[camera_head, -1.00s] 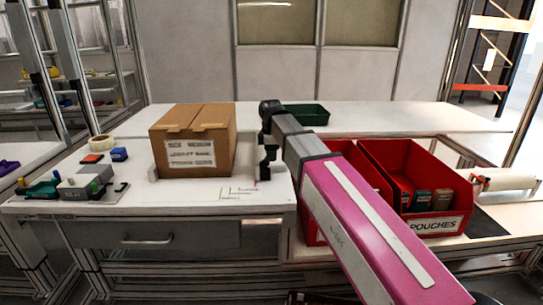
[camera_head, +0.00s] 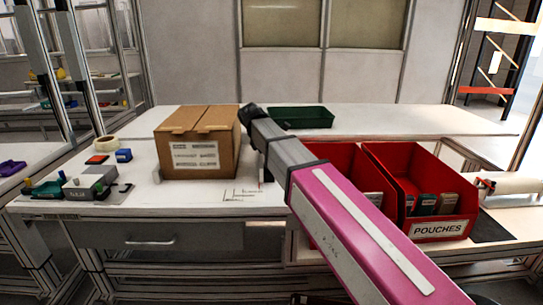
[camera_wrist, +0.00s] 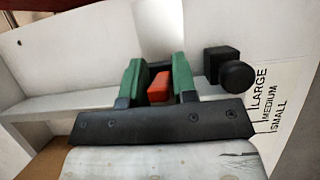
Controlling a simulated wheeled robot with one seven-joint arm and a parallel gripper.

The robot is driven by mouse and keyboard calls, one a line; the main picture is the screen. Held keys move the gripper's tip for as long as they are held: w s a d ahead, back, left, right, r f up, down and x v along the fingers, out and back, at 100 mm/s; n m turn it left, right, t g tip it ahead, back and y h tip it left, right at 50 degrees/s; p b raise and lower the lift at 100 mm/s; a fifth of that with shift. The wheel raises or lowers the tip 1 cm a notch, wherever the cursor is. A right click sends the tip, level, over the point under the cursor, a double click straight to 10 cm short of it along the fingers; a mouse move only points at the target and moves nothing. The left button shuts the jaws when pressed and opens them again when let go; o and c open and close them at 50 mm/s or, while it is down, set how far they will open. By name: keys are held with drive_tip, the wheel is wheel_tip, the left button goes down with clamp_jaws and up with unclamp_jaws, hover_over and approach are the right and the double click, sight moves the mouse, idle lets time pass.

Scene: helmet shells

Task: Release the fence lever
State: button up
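My gripper shows in the wrist view (camera_wrist: 159,76) with two green fingers in front of a dark bar. An orange-red lever (camera_wrist: 158,88) sits between the fingers, close to both; I cannot tell whether they press on it. The lever is at a pale fence bar (camera_wrist: 60,103). A black knob (camera_wrist: 232,72) stands just right of the right finger. A size scale (camera_wrist: 275,98) reading LARGE, MEDIUM, SMALL lies further right. In the head view, my gripper and the lever are hidden behind my arm and the cardboard box.
The cardboard box (camera_head: 197,142) stands beside my wrist on the bench. Red bins (camera_head: 420,190), one marked POUCHES, are right of my arm. A green tray (camera_head: 302,117) is behind. A grey fixture (camera_head: 90,183) is at left. The bench front centre (camera_head: 200,205) is mostly clear.

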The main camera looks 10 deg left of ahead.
drive_tip(key=shift+o, duration=0.9)
drive_tip(key=v, duration=1.1)
drive_tip(key=shift+s+f, duration=0.1)
